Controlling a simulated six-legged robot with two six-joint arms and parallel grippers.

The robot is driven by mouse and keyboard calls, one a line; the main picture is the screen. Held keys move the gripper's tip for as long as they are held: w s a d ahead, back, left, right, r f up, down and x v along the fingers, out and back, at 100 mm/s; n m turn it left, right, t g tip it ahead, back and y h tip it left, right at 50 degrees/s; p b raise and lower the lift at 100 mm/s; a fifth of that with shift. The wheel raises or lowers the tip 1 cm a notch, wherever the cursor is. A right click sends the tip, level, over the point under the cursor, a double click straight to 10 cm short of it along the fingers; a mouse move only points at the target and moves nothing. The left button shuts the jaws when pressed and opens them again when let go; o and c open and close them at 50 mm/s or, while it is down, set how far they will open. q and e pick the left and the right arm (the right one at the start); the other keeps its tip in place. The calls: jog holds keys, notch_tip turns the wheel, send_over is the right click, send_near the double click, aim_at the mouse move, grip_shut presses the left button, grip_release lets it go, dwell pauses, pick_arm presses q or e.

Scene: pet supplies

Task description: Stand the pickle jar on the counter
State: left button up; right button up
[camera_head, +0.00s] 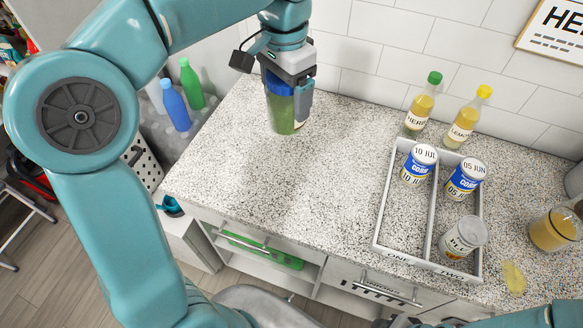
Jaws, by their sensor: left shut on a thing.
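The pickle jar (284,117) is a green glass jar with a blue lid. It is upright at the back left of the speckled counter (270,190). My left gripper (288,92) comes down from above and is shut on the jar near its lid. Its fingers and body hide part of the lid and the upper jar. The jar's base is at or very close to the counter; I cannot tell for sure that it touches. My right gripper is not in view.
A white two-part tray (380,222) holds two blue-labelled cans (418,165) (465,178) and a grey-topped can (463,238). A green-capped bottle (422,105) and a yellow-capped bottle (468,116) stand behind it. An amber jar (553,230) stands right. The counter's middle is clear.

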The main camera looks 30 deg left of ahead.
aim_at(287, 124)
pick_arm(q)
jog(key=shift+s+d+f+b, duration=0.1)
jog(key=shift+f+b, duration=0.1)
jog(key=shift+f, duration=4.65)
jog(key=shift+d+f+b, duration=0.1)
jog(key=shift+f+b, duration=0.05)
jog(key=shift+f, duration=4.65)
jog(key=shift+f, duration=0.15)
jog(key=o, duration=1.3)
jog(key=shift+c, duration=0.2)
jog(key=shift+r, duration=0.65)
notch_tip(287, 124, up, 11)
jog(key=shift+r, duration=0.1)
